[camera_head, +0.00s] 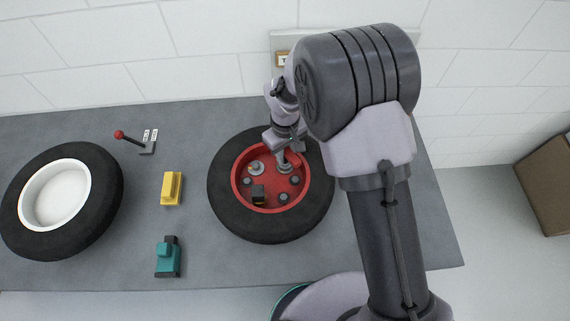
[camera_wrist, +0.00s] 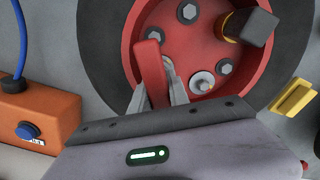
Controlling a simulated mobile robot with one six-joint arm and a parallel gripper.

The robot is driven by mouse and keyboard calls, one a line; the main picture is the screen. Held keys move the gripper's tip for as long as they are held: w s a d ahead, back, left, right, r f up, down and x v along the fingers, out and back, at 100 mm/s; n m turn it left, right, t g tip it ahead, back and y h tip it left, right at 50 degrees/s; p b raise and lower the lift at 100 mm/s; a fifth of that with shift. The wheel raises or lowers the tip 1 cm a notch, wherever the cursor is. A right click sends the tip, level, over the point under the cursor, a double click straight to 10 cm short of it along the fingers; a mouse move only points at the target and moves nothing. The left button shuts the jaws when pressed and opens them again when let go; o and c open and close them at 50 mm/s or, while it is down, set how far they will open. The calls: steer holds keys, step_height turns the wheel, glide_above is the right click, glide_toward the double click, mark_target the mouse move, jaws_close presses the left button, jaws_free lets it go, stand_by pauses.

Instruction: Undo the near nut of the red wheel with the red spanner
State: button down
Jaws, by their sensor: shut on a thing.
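The red wheel (camera_head: 243,207) lies flat on the grey bench, a black tyre around a red hub with several grey nuts. Its near nut (camera_head: 282,198) is bare in the head view; it shows at the top of the wrist view (camera_wrist: 188,12). My gripper (camera_head: 283,158) is over the far part of the hub. In the wrist view my gripper (camera_wrist: 158,98) is shut on the red spanner (camera_wrist: 150,65), which stands up between the fingers. The spanner's far end is hidden, so I cannot tell whether it touches a nut. The spanner is away from the near nut.
A dark block with an orange band (camera_head: 258,194) sits in the hub beside the near nut. A white-rimmed wheel (camera_head: 100,207), yellow block (camera_head: 171,188), teal item (camera_head: 167,258) and red-knobbed lever (camera_head: 119,134) are left. An orange box with a blue button (camera_wrist: 45,108) is behind.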

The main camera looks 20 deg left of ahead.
steer(key=shift+n, duration=0.7)
steer(key=shift+r+p, duration=1.2)
steer(key=shift+r, duration=0.6)
steer(key=shift+r, duration=0.1)
